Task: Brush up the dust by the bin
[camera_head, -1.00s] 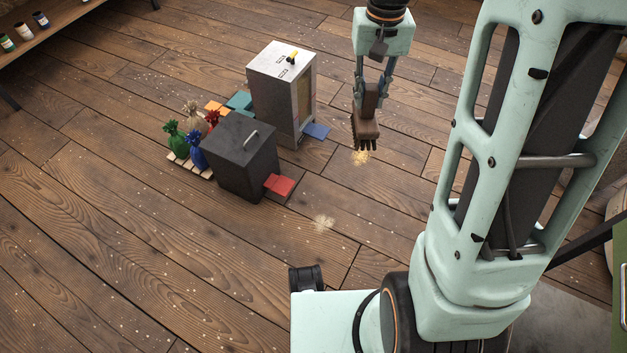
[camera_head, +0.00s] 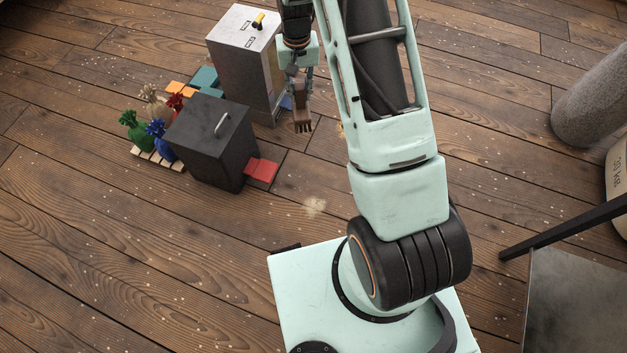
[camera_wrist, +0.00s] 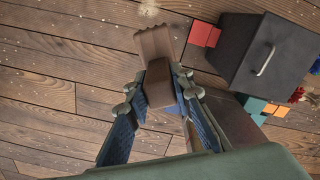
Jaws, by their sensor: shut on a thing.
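My gripper (camera_head: 301,90) is shut on a brown brush (camera_head: 302,119), with the bristles pointing down above the floor. In the wrist view the brush (camera_wrist: 157,70) sits between the fingers. A dark bin (camera_head: 213,150) with a handle on its lid and a red pedal (camera_head: 262,170) stands to the left; it also shows in the wrist view (camera_wrist: 262,50). One pale dust patch (camera_head: 314,206) lies on the floor in front of the dark bin. Another patch (camera_head: 340,129) lies right of the brush, partly hidden by my arm.
Several tied sacks (camera_head: 137,131) stand on a small pallet (camera_head: 150,158) left of the dark bin. Orange and teal pieces (camera_head: 204,79) lie between the bins. A grey pillar (camera_head: 592,108) stands at the right. The floor in front is open.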

